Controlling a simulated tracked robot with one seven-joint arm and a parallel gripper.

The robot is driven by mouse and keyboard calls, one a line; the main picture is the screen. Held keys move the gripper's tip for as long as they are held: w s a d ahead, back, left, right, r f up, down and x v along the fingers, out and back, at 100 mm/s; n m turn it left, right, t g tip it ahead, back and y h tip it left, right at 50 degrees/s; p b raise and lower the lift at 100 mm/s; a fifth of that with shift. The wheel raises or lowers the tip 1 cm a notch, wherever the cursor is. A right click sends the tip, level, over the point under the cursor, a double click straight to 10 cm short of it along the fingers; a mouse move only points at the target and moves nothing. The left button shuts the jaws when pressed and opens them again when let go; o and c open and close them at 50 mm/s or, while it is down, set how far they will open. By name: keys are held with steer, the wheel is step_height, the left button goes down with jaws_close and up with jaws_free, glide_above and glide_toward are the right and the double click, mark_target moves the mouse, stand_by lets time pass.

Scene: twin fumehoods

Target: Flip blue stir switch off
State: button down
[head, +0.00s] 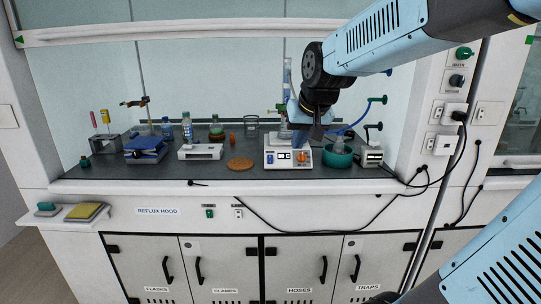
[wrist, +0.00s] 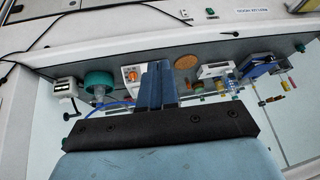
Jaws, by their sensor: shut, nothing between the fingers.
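The white stirrer hotplate (head: 286,166) stands on the hood bench with a small dark display and orange controls on its front. It also shows in the wrist view (wrist: 131,83), partly covered by my fingers.
A teal bowl (head: 338,160) stands just right of the hotplate, with a blue hose (head: 350,127) near it. A brown round mat (head: 240,164) and a white device (head: 200,152) lie to the left. A black cable (head: 300,231) hangs across the hood front.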

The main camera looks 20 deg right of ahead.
steer(key=w+f, duration=0.3)
steer(key=w, duration=0.7)
steer(key=w+d+f+m+h, duration=0.1)
steer(key=w+f, duration=0.3)
steer(key=w, duration=0.6)
steer(key=w+d+f+t+h, duration=0.1)
steer(key=w+f, duration=0.3)
steer(key=w, duration=0.6)
steer(key=shift+m, duration=0.4)
